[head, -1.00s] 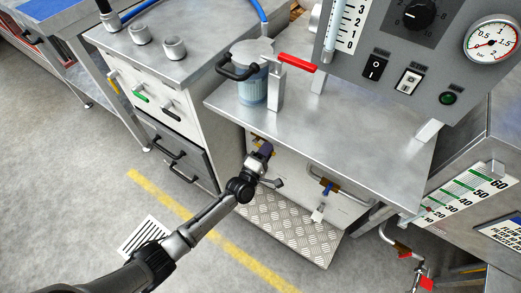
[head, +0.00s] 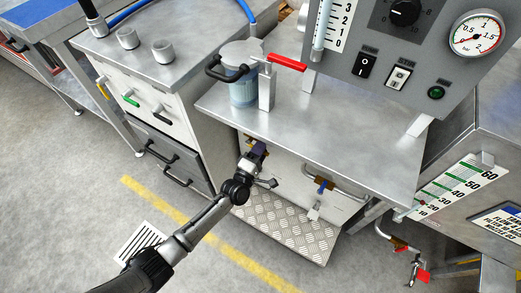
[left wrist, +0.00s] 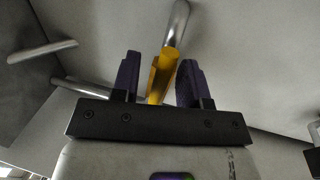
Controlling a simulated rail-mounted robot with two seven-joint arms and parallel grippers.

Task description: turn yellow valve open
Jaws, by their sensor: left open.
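The yellow valve handle (left wrist: 160,75) shows in the left wrist view, at the end of a silver pipe. It stands between the two dark purple fingers of my left gripper (left wrist: 160,68), which are open on either side of it with small gaps. In the head view my left gripper (head: 256,150) is at the front panel under the steel bench top. Only a small yellow bit of the valve (head: 247,138) shows there beside the fingers; the rest is hidden. My right gripper is not in view.
To the right on the same panel is a blue-handled valve (head: 323,184). The bench top (head: 330,130) overhangs my gripper, with a red lever (head: 287,62) above. A tread-plate step (head: 290,225) lies below. A drawer cabinet (head: 140,85) stands to the left.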

